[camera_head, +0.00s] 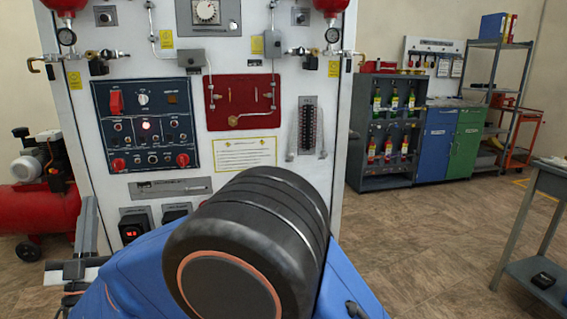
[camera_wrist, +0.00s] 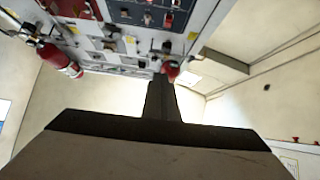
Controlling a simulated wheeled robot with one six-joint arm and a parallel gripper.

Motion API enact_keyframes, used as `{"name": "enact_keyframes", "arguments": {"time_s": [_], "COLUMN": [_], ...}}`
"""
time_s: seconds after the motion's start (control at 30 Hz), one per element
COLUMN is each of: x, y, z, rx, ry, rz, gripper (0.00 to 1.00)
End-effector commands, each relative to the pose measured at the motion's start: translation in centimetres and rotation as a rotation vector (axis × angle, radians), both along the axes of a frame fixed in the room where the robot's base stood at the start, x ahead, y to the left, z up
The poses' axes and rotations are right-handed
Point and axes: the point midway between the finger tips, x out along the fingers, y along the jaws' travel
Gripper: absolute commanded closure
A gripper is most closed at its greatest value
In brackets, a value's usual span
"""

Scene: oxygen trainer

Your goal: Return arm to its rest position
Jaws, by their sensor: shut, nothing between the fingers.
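My gripper (camera_wrist: 162,97) shows in the wrist view as dark fingers pressed together, pointing away from the camera, with nothing between them. In the head view my large black arm joint with an orange ring fills the lower middle and covers the lower part of the oxygen trainer (camera_head: 245,153). The trainer is a white upright panel with a dark blue control board (camera_head: 146,124) and a red plate (camera_head: 243,102). In the wrist view the trainer (camera_wrist: 120,42) appears tilted at the top, beyond the fingers. I see no contact between the fingers and it.
A red compressor (camera_head: 40,205) stands at the left. A rack of small cylinders (camera_head: 385,172) and a blue and green cabinet (camera_head: 447,140) stand at the back right. A grey table (camera_head: 551,182) is at the right edge. The floor (camera_head: 420,235) between is clear.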

Motion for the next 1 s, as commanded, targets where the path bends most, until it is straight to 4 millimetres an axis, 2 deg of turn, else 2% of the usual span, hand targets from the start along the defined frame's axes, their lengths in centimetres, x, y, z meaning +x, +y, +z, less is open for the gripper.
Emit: {"name": "enact_keyframes", "arguments": {"time_s": [0.27, 0.43, 0.57, 0.67, 0.77, 0.9, 0.97, 1.0], "x": [3.3, 5.9, 8.4, 10.7, 13.4, 16.5, 17.4, 17.9], "y": [-3.3, -6.4, -9.8, -13.4, -18.6, -26.7, -30.3, -32.8], "z": [1.0, 1.6, 2.2, 2.7, 3.1, 3.2, 3.1, 2.9], "rx": [-0.026, -0.052, -0.077, -0.104, -0.139, -0.194, -0.217, -0.233], "ry": [0.047, 0.094, 0.146, 0.204, 0.289, 0.439, 0.510, 0.559], "rz": [-0.117, -0.220, -0.322, -0.422, -0.552, -0.737, -0.810, -0.856], "gripper": [1.00, 1.00, 1.00, 1.00, 1.00, 1.00, 1.00, 1.00]}}
